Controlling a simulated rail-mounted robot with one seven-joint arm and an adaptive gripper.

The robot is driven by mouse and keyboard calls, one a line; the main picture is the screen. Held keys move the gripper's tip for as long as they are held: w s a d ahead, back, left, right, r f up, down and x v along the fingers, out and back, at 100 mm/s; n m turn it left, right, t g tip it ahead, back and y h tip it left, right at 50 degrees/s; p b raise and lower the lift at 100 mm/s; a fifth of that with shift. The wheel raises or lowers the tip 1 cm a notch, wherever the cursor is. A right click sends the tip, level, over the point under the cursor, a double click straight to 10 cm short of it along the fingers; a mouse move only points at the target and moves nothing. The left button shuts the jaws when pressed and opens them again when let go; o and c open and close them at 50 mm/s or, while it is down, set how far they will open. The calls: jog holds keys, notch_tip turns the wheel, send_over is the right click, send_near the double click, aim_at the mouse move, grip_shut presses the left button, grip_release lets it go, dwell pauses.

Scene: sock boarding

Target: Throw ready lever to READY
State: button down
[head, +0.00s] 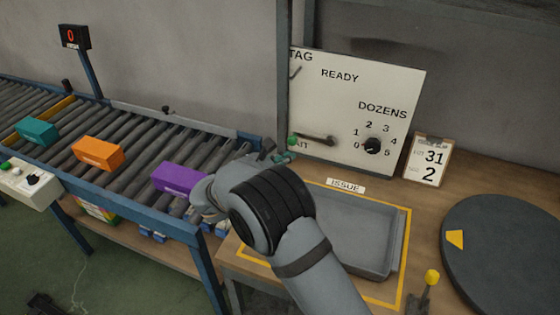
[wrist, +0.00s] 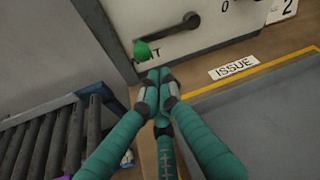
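The ready lever (head: 315,138) is a dark bar with a green knob (head: 293,141) on its left end, mounted on a pale panel. It lies nearly level, its knob just above the partly hidden "WAIT" label; "READY" is printed higher up. In the wrist view, the green knob (wrist: 142,51) and bar (wrist: 170,30) show clearly. My gripper (wrist: 160,78) has teal fingers with their tips together and nothing visible between them. The tips appear just below the knob, with no clear contact. In the head view, my gripper (head: 277,156) is partly hidden by my wrist.
A dozens dial (head: 372,146) sits right of the lever on the panel. A grey issue tray (head: 390,272) lies below it. A roller conveyor (head: 120,140) with teal, orange and purple boxes runs left. A clipboard (head: 426,160) and dark turntable (head: 510,245) are at right.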

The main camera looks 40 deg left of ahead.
jog(key=shift+x, duration=2.35)
jog(key=shift+s+a+r, duration=0.1)
jog(key=shift+s+a, duration=0.05)
